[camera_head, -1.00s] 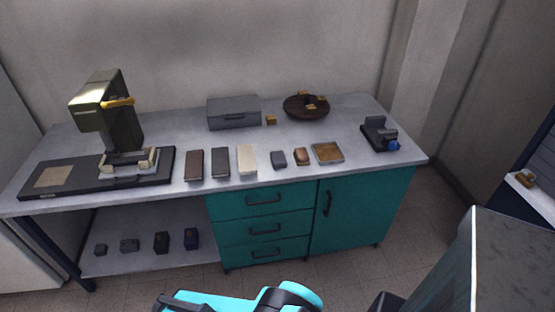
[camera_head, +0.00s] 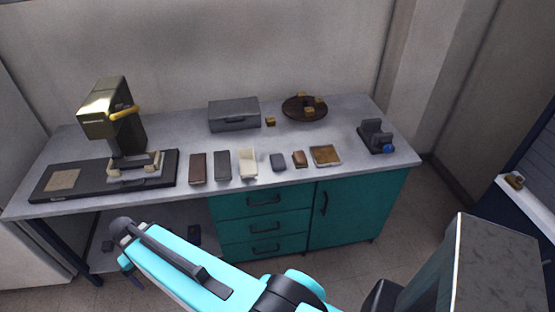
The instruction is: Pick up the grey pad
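A small dark grey pad (camera_head: 278,162) with rounded corners lies near the front edge of the worktop, between a cream block (camera_head: 247,163) and a small brown block (camera_head: 299,159). A longer dark grey slab (camera_head: 222,165) lies further left in the same row, so grey fits both. My arm (camera_head: 215,280), teal and black, reaches from the bottom of the view toward the left, in front of the cabinet and apart from the row. I cannot make out my gripper's fingers in this view. Nothing covers the small grey pad.
A brown slab (camera_head: 198,168) and a brown-topped square tray (camera_head: 325,155) share the row. A press-like machine (camera_head: 115,115) stands left, a grey case (camera_head: 234,114) and round dark dish (camera_head: 292,108) behind. A dark device (camera_head: 375,137) stands right. The worktop (camera_head: 180,133) has free room behind the row.

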